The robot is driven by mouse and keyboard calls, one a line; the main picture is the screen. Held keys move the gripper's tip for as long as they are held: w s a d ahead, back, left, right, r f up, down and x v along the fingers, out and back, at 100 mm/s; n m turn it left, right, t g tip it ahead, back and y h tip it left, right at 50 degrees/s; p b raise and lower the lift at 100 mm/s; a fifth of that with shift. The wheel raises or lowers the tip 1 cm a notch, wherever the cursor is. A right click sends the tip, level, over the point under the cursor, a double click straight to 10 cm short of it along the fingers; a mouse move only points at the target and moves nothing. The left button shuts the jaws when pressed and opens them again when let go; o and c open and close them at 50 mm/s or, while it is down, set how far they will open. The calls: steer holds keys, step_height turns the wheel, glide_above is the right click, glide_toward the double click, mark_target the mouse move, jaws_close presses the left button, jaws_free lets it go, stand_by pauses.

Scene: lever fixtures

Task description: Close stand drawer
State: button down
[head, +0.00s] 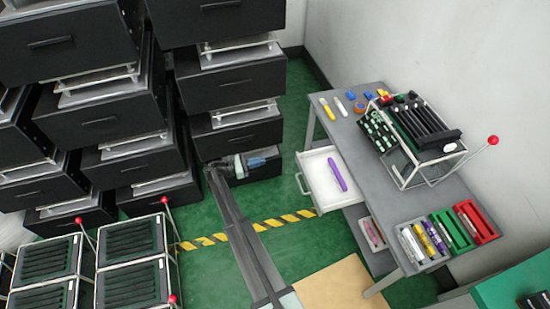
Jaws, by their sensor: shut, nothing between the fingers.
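The stand (385,186) is a grey table at the right. Its white drawer (318,170) is pulled out to the left, with a handle (301,184) on its front. A purple elongated object (337,174) lies inside the drawer. My arm reaches up from the bottom middle, and my gripper (274,156) is at its far end, left of the drawer and apart from it in the picture. My gripper is shut and empty; its fingers are small and hard to make out.
On the stand are a wire rack (420,135) with a red-knobbed lever, small coloured items and colored bins (475,221). Dark cabinets (75,105) fill the left. Lever racks (130,265) stand at the lower left. Green floor with a yellow-black stripe (255,228) lies between.

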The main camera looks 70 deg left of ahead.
steer(key=w, duration=1.3)
steer(key=shift+w, duration=0.2)
steer(key=shift+w, duration=0.1)
steer(key=w, duration=1.4)
steer(key=shift+w, duration=0.15)
